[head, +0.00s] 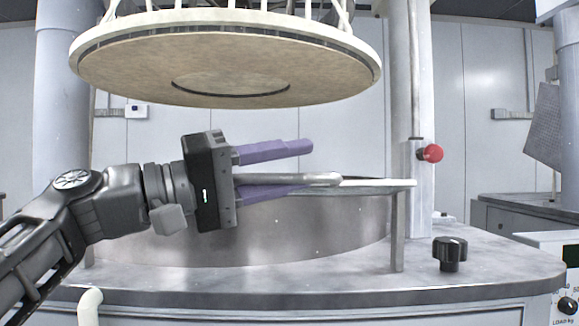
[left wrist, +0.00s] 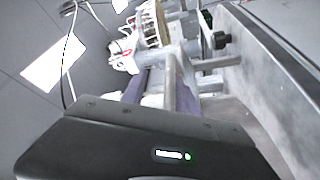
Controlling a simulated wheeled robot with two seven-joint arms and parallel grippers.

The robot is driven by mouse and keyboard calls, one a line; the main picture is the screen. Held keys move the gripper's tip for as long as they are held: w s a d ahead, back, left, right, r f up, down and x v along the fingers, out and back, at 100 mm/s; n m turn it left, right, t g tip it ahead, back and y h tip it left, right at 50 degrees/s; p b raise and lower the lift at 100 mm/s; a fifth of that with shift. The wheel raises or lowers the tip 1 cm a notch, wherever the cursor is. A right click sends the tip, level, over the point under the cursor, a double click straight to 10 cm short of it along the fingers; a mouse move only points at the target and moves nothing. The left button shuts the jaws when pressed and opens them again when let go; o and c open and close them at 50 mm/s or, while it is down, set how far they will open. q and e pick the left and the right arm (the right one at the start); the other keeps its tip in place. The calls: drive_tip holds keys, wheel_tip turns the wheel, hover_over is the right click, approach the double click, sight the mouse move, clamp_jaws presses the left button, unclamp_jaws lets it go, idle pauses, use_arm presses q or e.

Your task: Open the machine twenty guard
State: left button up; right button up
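The curved silver guard wall (head: 310,232) stands around the machine's lower part, below a large round upper plate. A thin grey bar (head: 325,180) runs level near its top edge, toward a post on the right. My left gripper (head: 285,168) reaches in from the left with purple fingers spread apart, one above the bar and one below it. The upper finger is clear of the bar; the lower one lies close under it, and I cannot tell whether they touch. In the left wrist view, my left gripper (left wrist: 160,92) shows a gap between its fingers. My right gripper is not in view.
The round upper plate (head: 150,65) hangs close above my left gripper. A grey post (head: 397,235) stands at the right of the guard. A black knob (head: 450,254) sits on the machine's deck, and a red button (head: 432,153) is on the column behind.

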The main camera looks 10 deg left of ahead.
use_arm(q)
drive_tip(key=v, duration=0.8)
drive_tip(key=shift+a, duration=0.15)
drive_tip(key=b+v, duration=0.1)
drive_tip(key=v, duration=0.7)
drive_tip(key=shift+a+f, duration=0.3)
drive_tip(key=shift+f, duration=0.1)
idle(0.5)
idle(0.4)
